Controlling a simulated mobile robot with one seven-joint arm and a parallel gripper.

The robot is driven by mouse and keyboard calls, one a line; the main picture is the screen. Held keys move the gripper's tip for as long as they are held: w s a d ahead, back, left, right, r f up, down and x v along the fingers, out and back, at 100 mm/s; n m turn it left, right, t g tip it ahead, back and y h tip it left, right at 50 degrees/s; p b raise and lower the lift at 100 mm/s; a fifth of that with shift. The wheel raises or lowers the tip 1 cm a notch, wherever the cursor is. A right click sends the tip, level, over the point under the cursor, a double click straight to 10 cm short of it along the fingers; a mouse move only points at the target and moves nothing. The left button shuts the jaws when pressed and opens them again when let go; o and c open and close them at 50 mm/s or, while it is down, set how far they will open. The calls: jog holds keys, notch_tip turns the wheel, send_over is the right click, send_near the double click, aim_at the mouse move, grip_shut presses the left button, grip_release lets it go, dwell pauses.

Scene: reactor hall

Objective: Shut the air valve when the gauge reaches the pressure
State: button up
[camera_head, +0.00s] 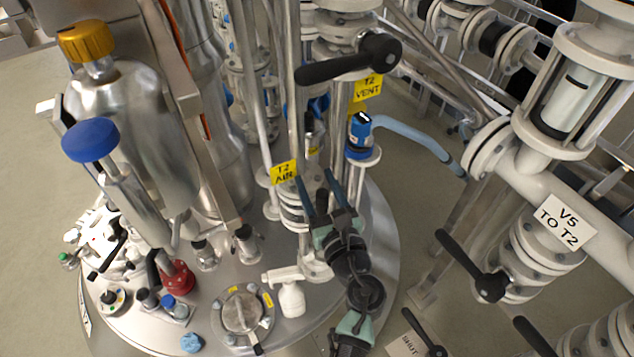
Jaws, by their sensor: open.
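The air valve (290,212) is a pale flanged fitting on a thin vertical pipe, under a yellow "T2 AIR" tag (283,173). My gripper (318,190) is open, with its dark fingers pointing up just right of the valve and tag. I cannot tell whether the fingers touch anything. The valve's handle is not clear, and my gripper covers part of that area. I cannot make out a gauge dial or a pressure reading.
A black lever (345,62) sits above the yellow "T2 VENT" tag (367,87). A blue hose (425,135) runs right from a blue-topped fitting (360,133). The "V5 TO T2" valve has a black lever (470,268). A white spray bottle (291,297) stands on the vessel lid.

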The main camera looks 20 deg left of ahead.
grip_shut()
dwell(1.4)
